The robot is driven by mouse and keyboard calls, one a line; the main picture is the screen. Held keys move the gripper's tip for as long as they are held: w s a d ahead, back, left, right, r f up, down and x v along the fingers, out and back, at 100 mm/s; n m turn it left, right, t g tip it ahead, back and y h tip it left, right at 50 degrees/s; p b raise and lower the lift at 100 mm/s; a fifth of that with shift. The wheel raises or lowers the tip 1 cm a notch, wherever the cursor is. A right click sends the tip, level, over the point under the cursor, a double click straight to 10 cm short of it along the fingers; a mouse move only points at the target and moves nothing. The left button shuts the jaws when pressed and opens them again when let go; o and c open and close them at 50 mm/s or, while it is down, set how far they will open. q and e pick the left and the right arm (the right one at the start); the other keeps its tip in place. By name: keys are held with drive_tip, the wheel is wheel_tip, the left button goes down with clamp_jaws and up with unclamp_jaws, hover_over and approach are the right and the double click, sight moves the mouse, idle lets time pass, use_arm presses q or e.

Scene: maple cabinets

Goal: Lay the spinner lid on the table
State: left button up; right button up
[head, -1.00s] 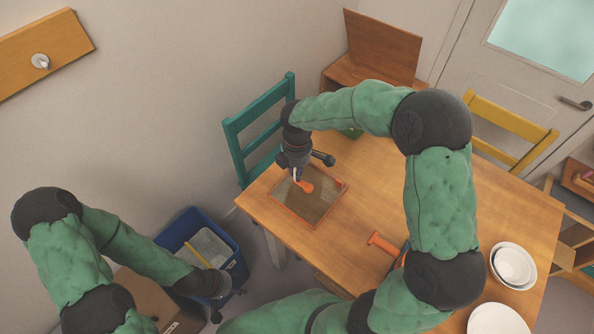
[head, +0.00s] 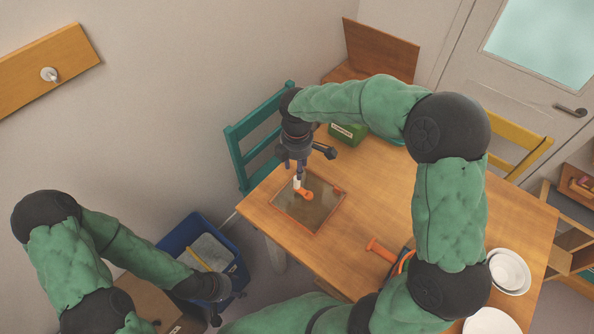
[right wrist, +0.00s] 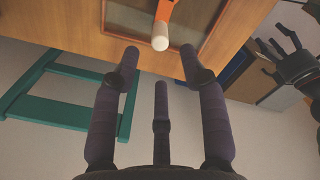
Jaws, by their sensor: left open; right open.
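The spinner lid (head: 325,212) appears to be the see-through rectangular panel with an orange rim, lying flat on the table (head: 368,205) near its left corner. Its orange crank (head: 305,194) with a white knob (head: 297,183) is on top; the crank (right wrist: 165,12) and knob (right wrist: 160,43) also show in the right wrist view. My right gripper (head: 296,170) is open and empty just above the knob, with the knob beyond its spread fingertips (right wrist: 163,65). My left gripper (head: 226,296) is open and empty, low beside the blue bin.
An orange-handled item (head: 382,249) lies on the table by my right arm, partly hidden. White bowls (head: 509,270) and a plate (head: 492,322) are at the right. A green box (head: 347,133) is at the back. A teal chair (head: 238,158) and blue bin (head: 190,232) stand left of the table.

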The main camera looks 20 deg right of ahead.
wheel_tip(320, 180, up, 5)
drive_tip(key=shift+p, duration=0.6)
